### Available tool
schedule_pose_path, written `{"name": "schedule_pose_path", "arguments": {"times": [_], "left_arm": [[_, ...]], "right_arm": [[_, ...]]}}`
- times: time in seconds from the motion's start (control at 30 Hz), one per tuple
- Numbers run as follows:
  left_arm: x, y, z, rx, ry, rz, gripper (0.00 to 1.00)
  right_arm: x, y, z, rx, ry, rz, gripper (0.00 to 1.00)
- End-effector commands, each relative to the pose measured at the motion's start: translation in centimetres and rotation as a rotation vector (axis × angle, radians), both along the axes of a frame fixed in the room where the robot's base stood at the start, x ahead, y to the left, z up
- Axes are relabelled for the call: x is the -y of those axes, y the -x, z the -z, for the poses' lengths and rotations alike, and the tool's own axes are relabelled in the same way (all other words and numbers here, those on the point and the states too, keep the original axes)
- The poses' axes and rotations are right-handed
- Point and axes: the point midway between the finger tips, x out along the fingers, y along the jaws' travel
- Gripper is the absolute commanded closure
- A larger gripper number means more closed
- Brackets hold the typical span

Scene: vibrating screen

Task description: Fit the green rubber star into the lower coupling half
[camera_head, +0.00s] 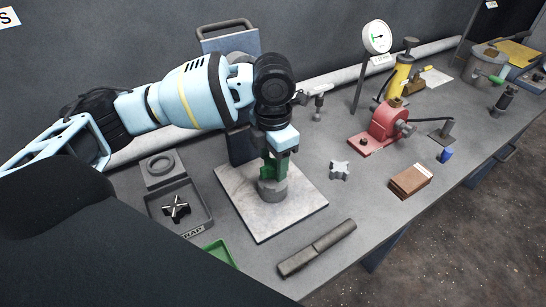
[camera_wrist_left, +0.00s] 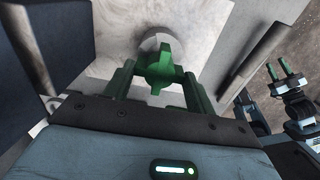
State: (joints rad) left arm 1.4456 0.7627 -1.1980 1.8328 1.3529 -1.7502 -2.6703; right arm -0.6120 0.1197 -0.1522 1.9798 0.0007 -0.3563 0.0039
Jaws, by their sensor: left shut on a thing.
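My left gripper (camera_head: 274,166) is shut on the green rubber star (camera_wrist_left: 160,70), which sits between its two green fingers in the left wrist view. The lower coupling half (camera_head: 272,190) is a grey cylinder on a pale square plate (camera_head: 290,215). In the head view the gripper points down right over it. In the left wrist view the coupling half (camera_wrist_left: 154,43) shows partly behind the star. Whether the star touches it, I cannot tell. My right gripper (camera_wrist_left: 279,70) shows at the right of the left wrist view, its green fingers apart and empty.
A tray (camera_head: 203,207) with a black star (camera_head: 176,208) stands left of the plate. A green tray (camera_head: 218,252) and a dark bar (camera_head: 317,248) lie in front. A grey star-shaped piece (camera_head: 339,170), a brown block (camera_head: 410,181) and a red device (camera_head: 388,130) are to the right.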

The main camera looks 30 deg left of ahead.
Motion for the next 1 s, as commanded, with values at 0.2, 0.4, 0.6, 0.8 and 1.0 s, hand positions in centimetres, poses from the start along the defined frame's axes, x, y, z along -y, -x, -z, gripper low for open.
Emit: {"name": "schedule_pose_path", "arguments": {"times": [0.2, 0.4, 0.6, 0.8, 1.0], "left_arm": [[0.02, 0.01, -0.10, 0.001, 0.001, 0.000, 0.67], [0.03, 0.01, -0.10, 0.001, 0.001, 0.000, 0.67], [0.03, 0.02, -0.02, 0.000, 0.000, 0.000, 0.67], [0.03, 0.02, 0.13, 0.000, 0.000, 0.000, 0.67], [0.02, 0.01, 0.57, -0.001, 0.000, 0.000, 0.67]], "right_arm": [[-0.15, -0.29, -0.35, 0.008, -0.004, 0.005, 0.64], [-0.26, -0.50, -0.62, 0.014, -0.008, 0.008, 0.64], [-0.26, -0.45, -0.57, 0.013, -0.007, 0.008, 0.64], [-0.20, -0.39, -0.50, 0.011, -0.006, 0.005, 0.64], [-0.03, -0.23, -0.31, 0.007, -0.001, 0.001, 0.64]]}}
